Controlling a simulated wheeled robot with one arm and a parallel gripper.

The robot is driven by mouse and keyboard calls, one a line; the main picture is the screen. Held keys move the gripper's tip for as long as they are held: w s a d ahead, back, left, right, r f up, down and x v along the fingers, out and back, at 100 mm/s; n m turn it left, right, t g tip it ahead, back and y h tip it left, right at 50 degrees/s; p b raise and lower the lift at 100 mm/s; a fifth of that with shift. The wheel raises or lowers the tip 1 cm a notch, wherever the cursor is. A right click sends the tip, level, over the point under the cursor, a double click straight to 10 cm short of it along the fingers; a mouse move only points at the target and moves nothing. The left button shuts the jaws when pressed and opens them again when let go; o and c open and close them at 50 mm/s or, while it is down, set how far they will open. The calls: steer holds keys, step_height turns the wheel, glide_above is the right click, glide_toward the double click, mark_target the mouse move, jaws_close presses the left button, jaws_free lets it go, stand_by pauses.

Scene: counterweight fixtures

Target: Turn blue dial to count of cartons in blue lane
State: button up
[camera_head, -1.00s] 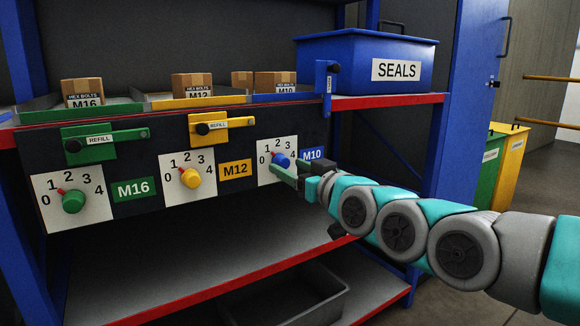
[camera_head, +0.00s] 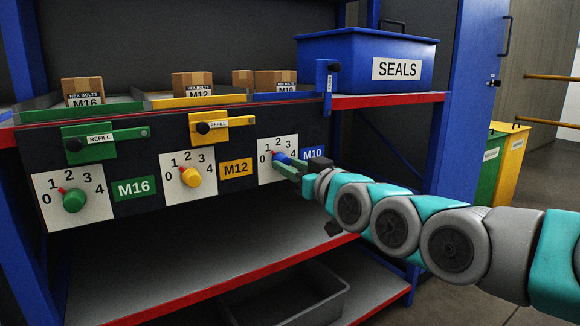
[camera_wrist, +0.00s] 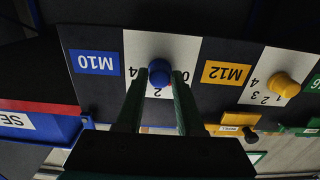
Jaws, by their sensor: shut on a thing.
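The blue dial (camera_head: 280,157) is on a white plate numbered 0 to 4 beside the blue M10 label (camera_head: 313,153). Its red pointer is at the upper left, near 1. My gripper (camera_head: 286,164) is at the dial with its green fingers partly covering it. In the wrist view, the blue knob (camera_wrist: 160,72) sits between the two fingertips, which are shut on it. Above, the blue lane (camera_head: 286,97) has an M10 carton (camera_head: 276,80). Another carton (camera_head: 242,78) stands left of it, partly hidden; its lane is not certain.
A yellow dial (camera_head: 190,177) and a green dial (camera_head: 74,201) are to the left on the same panel. Refill levers (camera_head: 222,124) stick out above them. A blue SEALS bin (camera_head: 350,62) stands on the shelf at right. The space below the panel is open.

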steer(key=shift+m, duration=0.3)
jaws_close()
steer(key=m+p, duration=0.1)
steer(key=m, duration=0.2)
steer(key=shift+r, duration=0.1)
steer(key=shift+m+p, duration=0.55)
steer(key=shift+m, duration=1.45)
steer(key=o, duration=1)
jaws_free()
steer(key=shift+o, duration=0.2)
steer(key=b+v, duration=0.1)
steer(key=v, duration=0.7)
